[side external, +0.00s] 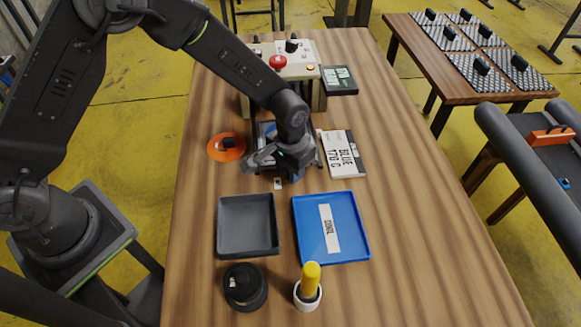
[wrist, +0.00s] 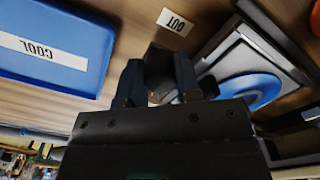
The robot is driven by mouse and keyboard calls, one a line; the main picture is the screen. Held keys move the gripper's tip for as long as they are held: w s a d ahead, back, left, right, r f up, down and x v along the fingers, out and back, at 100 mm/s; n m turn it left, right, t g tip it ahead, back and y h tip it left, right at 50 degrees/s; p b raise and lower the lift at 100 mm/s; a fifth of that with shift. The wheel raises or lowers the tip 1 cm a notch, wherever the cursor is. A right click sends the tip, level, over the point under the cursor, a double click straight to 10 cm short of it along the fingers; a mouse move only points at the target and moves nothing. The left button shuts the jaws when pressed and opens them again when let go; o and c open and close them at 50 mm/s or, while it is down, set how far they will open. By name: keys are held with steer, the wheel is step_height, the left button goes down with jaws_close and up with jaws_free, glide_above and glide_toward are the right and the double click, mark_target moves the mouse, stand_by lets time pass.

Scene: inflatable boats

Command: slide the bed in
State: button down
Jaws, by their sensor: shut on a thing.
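The bed (side external: 266,130) is a pale metal frame with a blue piece on it, out in front of the press (side external: 300,62). My arm hides much of it. In the wrist view the bed (wrist: 238,55) shows at the right with a round blue piece (wrist: 252,92) on it. My gripper (side external: 270,165) is low at the near end of the bed. In the wrist view my gripper (wrist: 165,88) is shut around a dark block, seemingly the bed's handle (wrist: 160,62). The exact contact is partly hidden by the fingers.
An OUT label (side external: 278,183) lies near the gripper. An orange dish (side external: 226,147) is left, a BLUE 170 C card (side external: 342,154) right. A grey tray (side external: 248,224) and blue COOL tray (side external: 350,247) lie nearer, before a black knob (side external: 244,288) and yellow-handled tool (side external: 309,285).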

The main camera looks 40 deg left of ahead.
steer(key=w+a, duration=1.1)
steer(key=shift+a, duration=0.1)
steer(key=c, duration=1.2)
jaws_free()
steer(key=shift+w, duration=0.1)
steer(key=o, duration=0.4)
steer(key=shift+r, duration=0.15)
step_height(320, 180, up, 14)
steer(key=shift+f, duration=0.2)
